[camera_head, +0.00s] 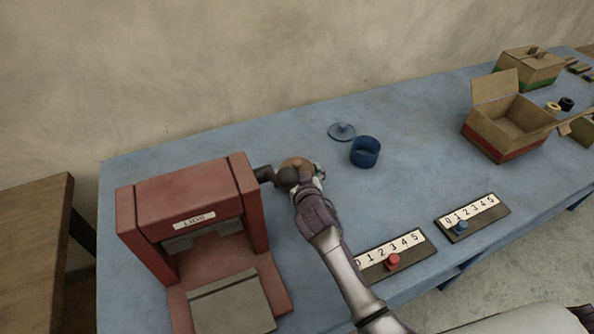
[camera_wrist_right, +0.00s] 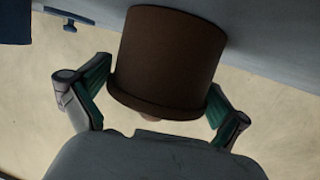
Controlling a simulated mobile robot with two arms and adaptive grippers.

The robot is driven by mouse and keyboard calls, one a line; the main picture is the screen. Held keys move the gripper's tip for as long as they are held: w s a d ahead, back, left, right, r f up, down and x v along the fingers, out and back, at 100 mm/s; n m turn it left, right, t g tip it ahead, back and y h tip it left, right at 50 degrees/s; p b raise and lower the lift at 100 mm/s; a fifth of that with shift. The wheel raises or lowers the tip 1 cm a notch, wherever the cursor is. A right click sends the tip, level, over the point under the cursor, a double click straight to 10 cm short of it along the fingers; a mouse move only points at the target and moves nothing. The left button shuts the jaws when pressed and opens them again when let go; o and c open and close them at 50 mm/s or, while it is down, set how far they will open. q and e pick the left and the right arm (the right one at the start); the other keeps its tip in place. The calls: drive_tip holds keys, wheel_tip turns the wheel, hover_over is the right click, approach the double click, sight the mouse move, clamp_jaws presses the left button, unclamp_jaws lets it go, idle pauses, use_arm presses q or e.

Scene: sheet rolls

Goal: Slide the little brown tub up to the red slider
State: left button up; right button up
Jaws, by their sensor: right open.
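The little brown tub (camera_wrist_right: 172,55) fills the upper middle of the right wrist view, with a wider rim and a small knob showing at its near end. My right gripper (camera_wrist_right: 160,80) is open, with one green-padded finger on each side of the tub; firm contact cannot be told. In the head view my right gripper (camera_head: 308,178) covers much of the tub (camera_head: 295,162), whose brown top shows beside the red press. The red slider (camera_head: 392,261) sits on the nearer number strip (camera_head: 405,253), below the 3 and 4. My left gripper is not in view.
A red press marked LIDS (camera_head: 190,205) stands close on the left. An open blue tub (camera_head: 365,152) and a blue lid (camera_head: 342,132) lie behind to the right. A second strip has a blue slider (camera_head: 460,227). An open carton (camera_head: 505,130) stands further right.

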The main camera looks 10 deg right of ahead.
drive_tip(key=c, duration=0.7)
drive_tip(key=o, duration=0.7)
drive_tip(key=shift+s, duration=0.15)
drive_tip(key=v, duration=1.3)
drive_tip(key=shift+s+r, duration=0.15)
drive_tip(key=shift+s, duration=0.15)
